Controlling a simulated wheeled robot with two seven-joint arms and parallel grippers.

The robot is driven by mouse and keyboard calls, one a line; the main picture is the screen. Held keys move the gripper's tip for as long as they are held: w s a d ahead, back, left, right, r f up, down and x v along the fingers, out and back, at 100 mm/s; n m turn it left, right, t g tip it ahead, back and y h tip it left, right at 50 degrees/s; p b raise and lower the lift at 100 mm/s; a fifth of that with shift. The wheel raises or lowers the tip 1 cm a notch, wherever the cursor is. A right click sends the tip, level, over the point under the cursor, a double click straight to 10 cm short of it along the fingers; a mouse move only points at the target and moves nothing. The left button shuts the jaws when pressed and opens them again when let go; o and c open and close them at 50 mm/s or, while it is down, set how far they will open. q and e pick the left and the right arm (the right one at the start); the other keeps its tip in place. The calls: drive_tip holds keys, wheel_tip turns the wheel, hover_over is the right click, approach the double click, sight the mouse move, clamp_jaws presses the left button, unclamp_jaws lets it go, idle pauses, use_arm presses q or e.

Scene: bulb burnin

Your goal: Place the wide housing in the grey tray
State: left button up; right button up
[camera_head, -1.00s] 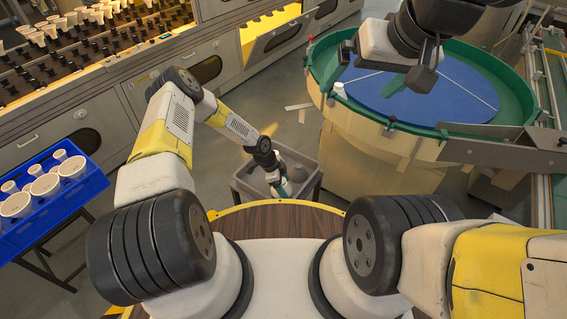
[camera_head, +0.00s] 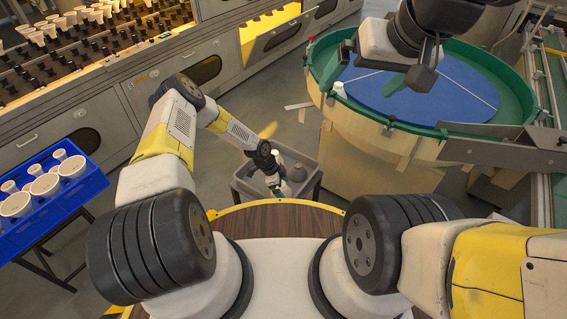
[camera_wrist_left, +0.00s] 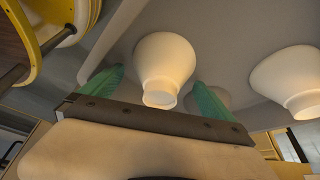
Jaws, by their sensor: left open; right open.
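The grey tray (camera_head: 240,184) stands low beyond my round base. My left gripper (camera_head: 281,189) reaches down into it. In the left wrist view, my left gripper (camera_wrist_left: 158,92) is open, with its green fingertips apart. A pale, flared housing (camera_wrist_left: 166,62) lies between and beyond the fingertips, its narrow neck toward the gripper, with gaps at both sides. A second pale housing (camera_wrist_left: 288,82) is to the right on the grey surface. Another is partly hidden behind the right fingertip. I cannot tell which is the wide one. My right gripper (camera_head: 422,75) is open and empty above the blue disc.
A blue crate (camera_head: 85,192) at the left holds several white housings. A round table with a green rim (camera_head: 462,130) and a blue disc (camera_head: 455,100) stands at the right. A rack with many housings (camera_head: 100,45) is at the back left. Open floor lies between.

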use_arm(q)
drive_tip(key=s+a+r+n+t+y, duration=0.15)
drive_tip(key=a+r, duration=0.35)
drive_tip(key=r, duration=1)
drive_tip(key=a+r+n+y, duration=0.1)
drive_tip(key=a+r+n, duration=0.3)
drive_tip(key=r, duration=1.1)
drive_tip(key=s+a+r+n+t+y, duration=0.15)
drive_tip(key=a+r, duration=0.45)
drive_tip(key=r, duration=0.8)
drive_tip(key=s+r+n+t+h, duration=0.1)
drive_tip(key=s+r+n+t, duration=0.2)
drive_tip(key=s+r+n, duration=0.7)
drive_tip(key=s+a+r, duration=0.1)
drive_tip(key=s+r, duration=0.8)
drive_tip(key=s, duration=0.3)
drive_tip(key=shift+n+h, duration=0.3)
drive_tip(key=shift+n, duration=0.1)
